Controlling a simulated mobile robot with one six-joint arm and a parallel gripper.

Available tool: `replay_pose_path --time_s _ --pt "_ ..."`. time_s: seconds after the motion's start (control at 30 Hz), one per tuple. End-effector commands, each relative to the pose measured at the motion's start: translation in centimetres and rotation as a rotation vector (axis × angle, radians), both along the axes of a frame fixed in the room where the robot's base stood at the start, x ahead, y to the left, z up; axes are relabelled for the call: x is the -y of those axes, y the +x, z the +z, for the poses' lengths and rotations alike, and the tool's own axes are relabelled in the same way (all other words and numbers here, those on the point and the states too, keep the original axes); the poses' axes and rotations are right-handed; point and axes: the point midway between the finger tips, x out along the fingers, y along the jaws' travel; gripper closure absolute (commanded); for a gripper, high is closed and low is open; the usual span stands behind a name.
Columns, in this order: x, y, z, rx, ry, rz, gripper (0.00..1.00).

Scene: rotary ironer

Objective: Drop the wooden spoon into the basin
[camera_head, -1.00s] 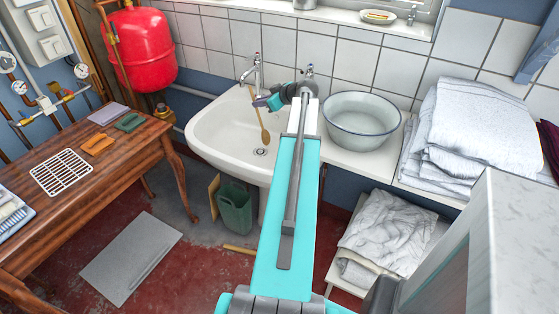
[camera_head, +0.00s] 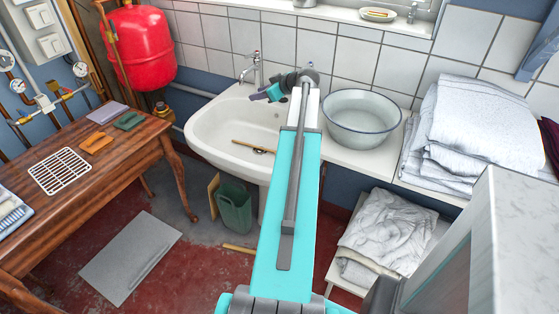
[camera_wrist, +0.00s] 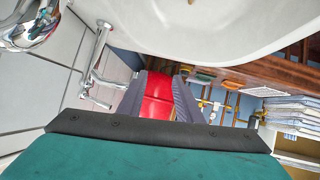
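The wooden spoon (camera_head: 253,146) lies in the white basin (camera_head: 208,137), near its drain. My gripper (camera_head: 262,95) is above the back of the basin, in front of the tap, clear of the spoon. In the wrist view my gripper (camera_wrist: 160,80) has its two grey fingers apart with nothing between them; the red tank (camera_wrist: 158,95) shows through the gap in the background. My arm covers the basin's right part in the head view.
The tap (camera_head: 251,68) stands at the basin's back edge. An enamel bowl (camera_head: 361,137) sits on the counter at the right, beside folded towels (camera_head: 475,125). A wooden table (camera_head: 105,185) is at the left. A green bin (camera_head: 234,208) stands below the basin.

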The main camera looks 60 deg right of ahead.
Motion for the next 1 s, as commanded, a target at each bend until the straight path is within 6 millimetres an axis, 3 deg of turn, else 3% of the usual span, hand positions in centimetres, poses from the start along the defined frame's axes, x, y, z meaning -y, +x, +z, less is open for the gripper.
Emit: replay_pose_path --time_s 1.0 --pt "-8.1 -5.6 1.3 0.001 0.0 0.001 0.68"
